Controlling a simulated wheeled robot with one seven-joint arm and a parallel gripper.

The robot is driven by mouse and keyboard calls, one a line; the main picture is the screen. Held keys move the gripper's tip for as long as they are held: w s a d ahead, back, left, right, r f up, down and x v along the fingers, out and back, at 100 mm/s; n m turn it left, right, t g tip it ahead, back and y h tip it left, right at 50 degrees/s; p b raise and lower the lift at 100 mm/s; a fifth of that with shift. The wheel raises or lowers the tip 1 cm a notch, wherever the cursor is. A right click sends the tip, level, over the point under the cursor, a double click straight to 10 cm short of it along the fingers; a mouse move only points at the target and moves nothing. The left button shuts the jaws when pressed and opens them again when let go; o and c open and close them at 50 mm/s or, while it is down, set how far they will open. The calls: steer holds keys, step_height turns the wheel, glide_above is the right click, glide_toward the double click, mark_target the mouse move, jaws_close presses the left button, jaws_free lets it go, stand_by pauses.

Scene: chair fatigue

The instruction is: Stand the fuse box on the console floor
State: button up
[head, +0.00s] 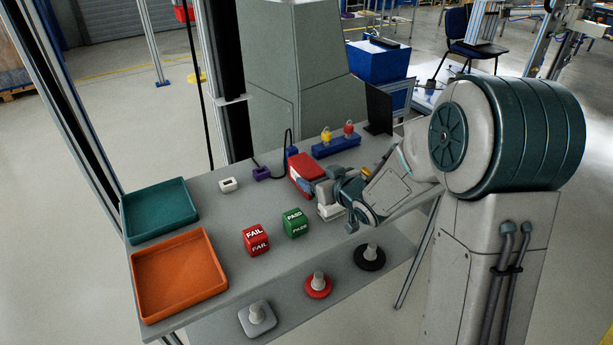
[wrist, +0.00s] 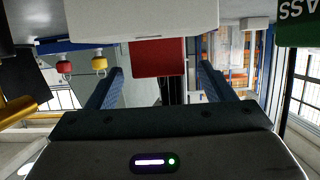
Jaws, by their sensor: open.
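A red box (head: 303,170), which seems to be the fuse box, rests on the grey console top (head: 215,212) near its back edge. My gripper (head: 322,190) is at its near right side and partly covers it. In the wrist view, my gripper (wrist: 161,72) is open, with one blue finger on each side. The red box (wrist: 158,57) shows in line with the gap, with space on both sides. I cannot tell how deep it sits between the fingers. A white block (head: 331,211) stands just in front; in the wrist view a white body (wrist: 140,18) hides part of the red box.
Green PASS (head: 294,223) and red FAIL (head: 256,240) cubes stand left of my gripper. Teal (head: 160,210) and orange (head: 180,275) trays are left. Several round or square-based pegs, one red (head: 318,286), line the front.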

mark_target(311, 172)
steer(key=x, duration=0.4)
steer(key=shift+w+a, duration=0.15)
steer(key=shift+w, duration=0.15)
steer(key=c, duration=1.3)
